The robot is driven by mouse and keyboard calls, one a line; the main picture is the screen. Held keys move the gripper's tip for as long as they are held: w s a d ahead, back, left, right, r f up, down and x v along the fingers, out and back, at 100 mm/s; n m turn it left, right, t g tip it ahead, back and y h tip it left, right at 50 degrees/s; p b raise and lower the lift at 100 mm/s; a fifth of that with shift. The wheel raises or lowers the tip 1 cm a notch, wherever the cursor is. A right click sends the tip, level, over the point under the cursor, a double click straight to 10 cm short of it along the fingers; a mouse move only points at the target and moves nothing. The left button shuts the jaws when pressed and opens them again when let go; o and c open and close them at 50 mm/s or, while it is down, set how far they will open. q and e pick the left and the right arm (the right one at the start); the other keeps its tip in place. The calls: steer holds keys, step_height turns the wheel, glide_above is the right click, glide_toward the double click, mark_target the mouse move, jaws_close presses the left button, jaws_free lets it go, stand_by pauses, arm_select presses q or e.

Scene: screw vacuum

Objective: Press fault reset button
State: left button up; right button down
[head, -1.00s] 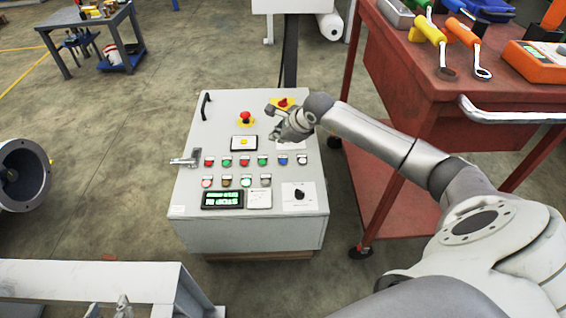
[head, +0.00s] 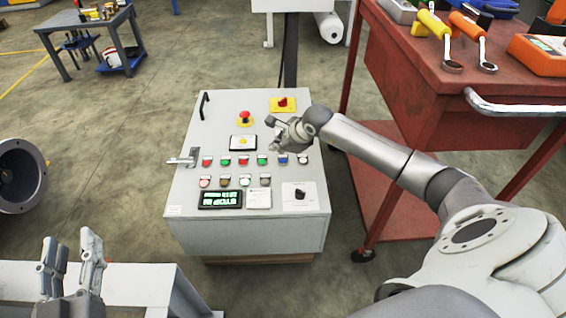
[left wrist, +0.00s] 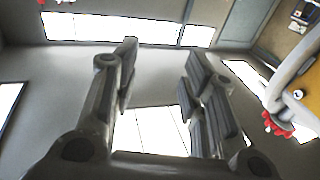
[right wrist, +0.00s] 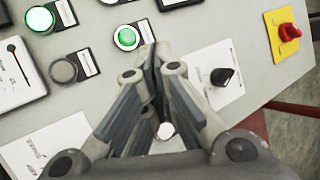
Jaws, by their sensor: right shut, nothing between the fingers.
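The fault reset button is among the push buttons on the grey control panel (head: 255,107); the labels are too small to read, so I cannot tell which it is. A blue button (head: 283,160) and a white button (head: 302,159) are at the right end of the upper row. My right gripper (head: 275,146) is shut and empty, above the panel near the blue button. In the right wrist view its fingertips (right wrist: 155,62) are close to a lit green button (right wrist: 126,37); contact is unclear. My left gripper (head: 69,243) is open and empty at the lower left.
A red emergency stop (head: 245,118) and a red knob on a yellow plate (head: 283,103) are at the panel's back. A black rotary knob (head: 300,193) is at front right. A red tool cart (head: 410,75) stands close on the right. A white frame (head: 140,283) is at front left.

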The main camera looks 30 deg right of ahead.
mark_target(283, 161)
steer(key=shift+f+b, duration=0.45)
steer(key=shift+f, duration=0.3)
arm_select(q)
steer(key=shift+s+d+r+t+h, duration=0.1)
steer(key=shift+s+r+t+h, duration=0.15)
steer(key=shift+r+t, duration=0.55)
steer(key=shift+s+d+r+t+h, duration=0.15)
steer(key=shift+r+t, duration=0.25)
steer(key=shift+r, duration=0.75)
steer(key=shift+s+r+t+h, duration=0.3)
steer(key=shift+r+t, duration=0.3)
steer(key=shift+r, duration=0.35)
arm_select(e)
steer(key=shift+f, duration=0.15)
arm_select(q)
steer(key=shift+w, duration=0.1)
steer(key=shift+s+r+t+b, duration=0.25)
steer(key=shift+s+r+t, duration=0.2)
steer(key=shift+r, duration=0.2)
steer(key=shift+s+r+t+b, duration=0.2)
steer(key=shift+s+r+t, duration=0.2)
steer(key=shift+r, duration=0.25)
arm_select(e)
steer(key=shift+f, duration=0.4)
